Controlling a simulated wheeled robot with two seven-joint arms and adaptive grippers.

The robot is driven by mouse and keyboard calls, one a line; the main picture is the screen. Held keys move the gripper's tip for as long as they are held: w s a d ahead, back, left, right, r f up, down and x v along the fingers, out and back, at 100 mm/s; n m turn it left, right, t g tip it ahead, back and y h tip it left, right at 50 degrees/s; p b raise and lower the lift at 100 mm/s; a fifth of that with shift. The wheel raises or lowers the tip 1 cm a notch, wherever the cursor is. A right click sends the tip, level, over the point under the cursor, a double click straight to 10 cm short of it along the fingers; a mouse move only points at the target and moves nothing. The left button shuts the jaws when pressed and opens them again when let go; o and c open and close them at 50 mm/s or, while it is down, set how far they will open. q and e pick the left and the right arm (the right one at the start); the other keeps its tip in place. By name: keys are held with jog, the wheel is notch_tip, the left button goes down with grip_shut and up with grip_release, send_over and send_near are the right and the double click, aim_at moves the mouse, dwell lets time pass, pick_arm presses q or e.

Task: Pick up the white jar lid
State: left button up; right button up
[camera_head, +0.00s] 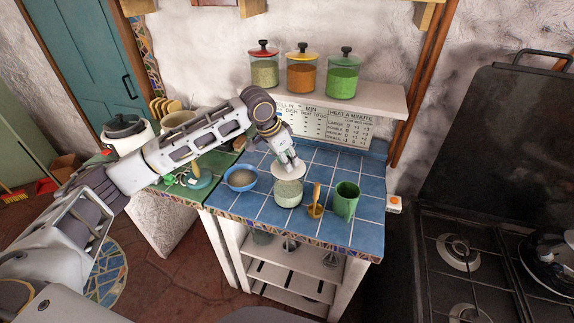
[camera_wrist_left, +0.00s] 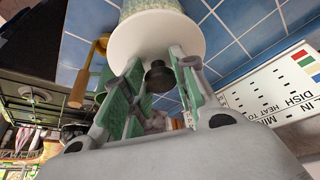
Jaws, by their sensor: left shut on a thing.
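The white jar lid (camera_head: 289,172) is a round disc with a dark knob, right over the pale green jar (camera_head: 288,194) on the blue tiled counter. I cannot tell whether it rests on the rim or is slightly raised. My left gripper (camera_head: 287,163) reaches down from above and is shut on the lid. In the left wrist view, the green-padded fingers of the left gripper (camera_wrist_left: 161,78) are around the dark knob of the lid (camera_wrist_left: 150,40). The jar (camera_wrist_left: 153,5) shows beyond the lid. My right gripper is not in view.
A blue bowl (camera_head: 240,179) stands left of the jar. A shelf (camera_head: 380,98) with three lidded jars is behind. A stove (camera_head: 490,260) is at right.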

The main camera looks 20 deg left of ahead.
pick_arm(q)
notch_tip(320, 180, up, 7)
jog(key=shift+r, duration=0.2)
dwell(0.4)
jog(key=shift+f, duration=0.1)
dwell(0.3)
